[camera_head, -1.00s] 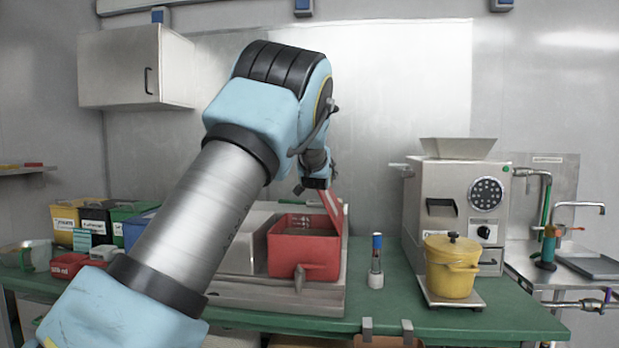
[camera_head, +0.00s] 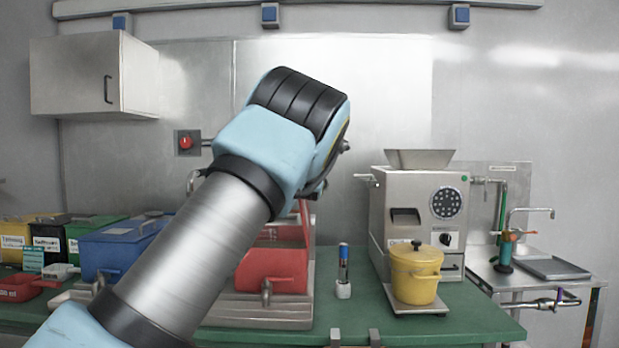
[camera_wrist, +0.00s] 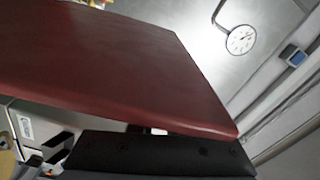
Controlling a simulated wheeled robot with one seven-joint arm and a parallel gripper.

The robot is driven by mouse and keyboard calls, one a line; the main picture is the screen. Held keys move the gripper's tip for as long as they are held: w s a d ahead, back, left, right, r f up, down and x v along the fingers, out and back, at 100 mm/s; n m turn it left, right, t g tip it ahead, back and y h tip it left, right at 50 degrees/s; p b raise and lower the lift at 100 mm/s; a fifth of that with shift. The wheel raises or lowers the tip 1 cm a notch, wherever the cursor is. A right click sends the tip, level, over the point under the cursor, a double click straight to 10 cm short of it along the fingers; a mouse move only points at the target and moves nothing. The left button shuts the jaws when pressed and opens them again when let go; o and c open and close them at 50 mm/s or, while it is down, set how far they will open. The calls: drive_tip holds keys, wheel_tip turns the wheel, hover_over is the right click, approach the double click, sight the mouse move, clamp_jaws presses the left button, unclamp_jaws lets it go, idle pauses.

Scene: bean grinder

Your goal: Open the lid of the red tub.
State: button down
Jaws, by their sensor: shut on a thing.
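The red tub (camera_head: 272,268) stands on a grey stand on the green table, a spout at its front. It appears uncovered from above, though my arm hides its left part. Its red lid (camera_head: 303,212) stands steeply raised at the tub's right side, its upper part hidden behind my arm. In the wrist view the lid (camera_wrist: 110,60) fills the upper left as a broad dark red panel. My gripper (camera_wrist: 170,146) shows there as a black finger against the lid's lower edge, shut on it. The head view hides the gripper behind the arm.
A blue bin (camera_head: 115,248) stands left of the tub. Right of it are a small blue-capped tube (camera_head: 343,268), a yellow pot (camera_head: 415,275) and the steel grinder (camera_head: 422,215). Green table (camera_head: 370,315) is bare in front of the tube.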

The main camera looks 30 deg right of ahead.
drive_tip(key=c, duration=0.9)
unclamp_jaws()
drive_tip(key=b+v, duration=0.3)
drive_tip(key=v, duration=0.7)
drive_tip(key=shift+s+a, duration=0.15)
drive_tip(key=shift+s, duration=0.25)
